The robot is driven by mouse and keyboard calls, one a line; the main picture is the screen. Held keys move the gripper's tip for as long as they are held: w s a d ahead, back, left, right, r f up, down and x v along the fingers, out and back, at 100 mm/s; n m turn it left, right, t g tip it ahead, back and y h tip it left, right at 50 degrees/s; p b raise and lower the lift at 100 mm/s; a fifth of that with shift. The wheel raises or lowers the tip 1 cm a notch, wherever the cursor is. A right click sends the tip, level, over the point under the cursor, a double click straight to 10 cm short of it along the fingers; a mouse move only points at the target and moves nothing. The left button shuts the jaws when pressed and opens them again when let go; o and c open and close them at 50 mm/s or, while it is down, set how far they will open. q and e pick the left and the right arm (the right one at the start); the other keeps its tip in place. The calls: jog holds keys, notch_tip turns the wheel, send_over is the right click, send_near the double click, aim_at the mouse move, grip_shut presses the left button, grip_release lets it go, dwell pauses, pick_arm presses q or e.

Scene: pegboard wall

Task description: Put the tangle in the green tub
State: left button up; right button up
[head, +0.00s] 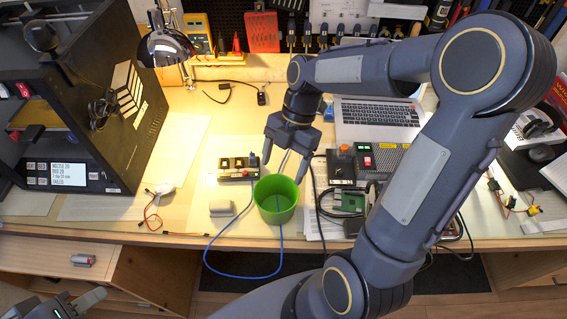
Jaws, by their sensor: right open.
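The green tub (264,210) stands upright near the table's front edge. My left gripper (82,303) is low at the bottom left, away from the tub, partly cut off.
Red wires (152,211) lie further left. A laptop (375,118) sits behind.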

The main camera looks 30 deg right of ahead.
dwell(0.4)
jog(key=s+r+m+t, duration=0.2)
jog(key=s+m, duration=0.4)
jog(key=m, duration=0.6)
jog(key=s+a+r+m+t, duration=0.1)
jog(key=s+r+m+t, duration=0.2)
jog(key=m, duration=0.9)
jog(key=s+t, duration=0.2)
jog(key=s, duration=0.1)
jog(key=shift+a+r+m+t+h, duration=0.3)
